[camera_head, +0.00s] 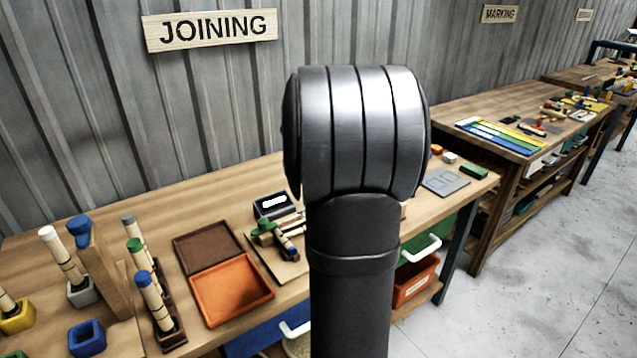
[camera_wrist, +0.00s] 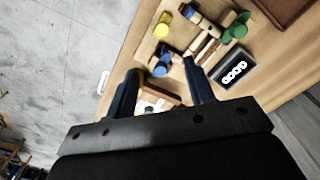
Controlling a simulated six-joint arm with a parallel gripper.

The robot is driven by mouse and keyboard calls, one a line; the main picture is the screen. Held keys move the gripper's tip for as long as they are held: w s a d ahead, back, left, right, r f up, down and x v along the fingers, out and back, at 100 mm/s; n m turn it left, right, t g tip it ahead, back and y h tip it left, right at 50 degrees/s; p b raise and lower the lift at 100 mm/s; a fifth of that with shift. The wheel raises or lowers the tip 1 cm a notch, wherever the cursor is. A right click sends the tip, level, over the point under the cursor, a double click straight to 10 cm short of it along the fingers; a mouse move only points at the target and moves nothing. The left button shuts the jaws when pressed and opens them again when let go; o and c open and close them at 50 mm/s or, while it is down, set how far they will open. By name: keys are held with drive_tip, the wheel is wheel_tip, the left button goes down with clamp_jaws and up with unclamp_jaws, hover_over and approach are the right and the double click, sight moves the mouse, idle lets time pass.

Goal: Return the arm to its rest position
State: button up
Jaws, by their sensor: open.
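In the wrist view my gripper (camera_wrist: 160,98) has its two dark blue fingers spread wide apart, with no object held between them. It hangs above the wooden bench (camera_wrist: 118,78). A small white and brown item on the bench shows between and below the fingers. In the head view my dark arm (camera_head: 352,240) stands upright in the middle and hides part of the bench; the gripper itself does not show there.
An orange tray (camera_head: 232,290) and a brown tray (camera_head: 207,247) lie on the bench (camera_head: 60,235). A wooden jig with coloured clamps (camera_head: 268,232) and a black device (camera_head: 272,205) are beside my arm. Capped rods stand at left. A second bench (camera_head: 480,108) is at right.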

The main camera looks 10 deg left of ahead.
wheel_tip(320, 180, down, 18)
drive_tip(key=shift+r, duration=0.2)
drive_tip(key=shift+a, duration=0.1)
idle(0.5)
drive_tip(key=shift+r, duration=0.1)
